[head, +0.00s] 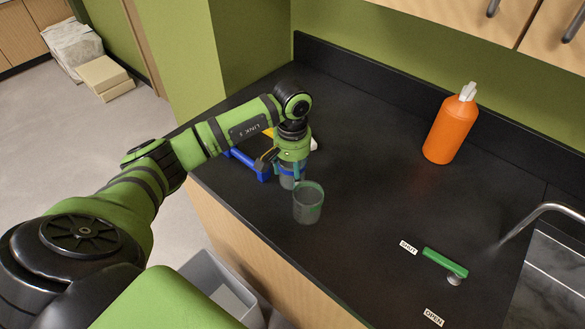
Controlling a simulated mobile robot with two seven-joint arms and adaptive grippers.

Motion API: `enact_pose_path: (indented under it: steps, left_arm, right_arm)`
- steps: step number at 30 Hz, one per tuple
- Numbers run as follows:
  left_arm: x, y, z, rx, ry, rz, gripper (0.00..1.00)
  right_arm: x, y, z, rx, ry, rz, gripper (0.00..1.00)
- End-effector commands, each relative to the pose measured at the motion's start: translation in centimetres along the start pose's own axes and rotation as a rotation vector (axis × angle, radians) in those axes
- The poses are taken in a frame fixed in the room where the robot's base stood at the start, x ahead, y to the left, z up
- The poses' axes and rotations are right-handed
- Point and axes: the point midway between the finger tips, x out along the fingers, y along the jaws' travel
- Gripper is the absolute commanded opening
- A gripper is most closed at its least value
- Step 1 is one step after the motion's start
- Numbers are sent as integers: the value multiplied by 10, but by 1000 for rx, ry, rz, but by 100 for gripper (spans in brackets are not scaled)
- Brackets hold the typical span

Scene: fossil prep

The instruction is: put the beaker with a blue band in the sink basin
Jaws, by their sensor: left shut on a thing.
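My left gripper (290,166) points down over the black counter and is shut on a clear beaker with a blue band (291,181). The gripper hides the beaker's upper part, and I cannot tell whether its base touches the counter. A second clear beaker, with a green band (308,205), stands upright just in front of it and overlaps it in the picture. The sink basin (550,285) is at the far right and only partly in view. My right gripper is not in view.
An orange bottle (450,128) stands near the back wall. A green lever (445,262) lies between SHUT and OPEN labels, left of the sink. The middle counter is clear.

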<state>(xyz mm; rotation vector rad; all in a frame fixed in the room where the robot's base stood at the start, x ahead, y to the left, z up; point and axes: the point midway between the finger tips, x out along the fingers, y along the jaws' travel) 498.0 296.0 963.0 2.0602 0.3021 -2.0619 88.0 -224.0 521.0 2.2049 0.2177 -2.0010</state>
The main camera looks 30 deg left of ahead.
Motion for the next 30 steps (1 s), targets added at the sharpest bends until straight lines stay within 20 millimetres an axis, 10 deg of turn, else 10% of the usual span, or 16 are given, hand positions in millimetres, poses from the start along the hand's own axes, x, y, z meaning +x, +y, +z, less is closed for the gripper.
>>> enact_pose_path:
  steps: [4, 5, 19, 30]
  left_arm:
    - [4, 0, 0, 0, 1, -1, 33]
    - [3, 0, 0, 0, 1, -1, 76]
    - [-4, 0, -1, 0, 2, 1, 76]
    - [-79, 0, -1, 0, 6, 1, 76]
  right_arm:
    - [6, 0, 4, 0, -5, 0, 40]
    - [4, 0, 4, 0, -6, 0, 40]
    - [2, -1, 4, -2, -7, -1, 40]
    - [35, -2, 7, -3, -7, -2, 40]
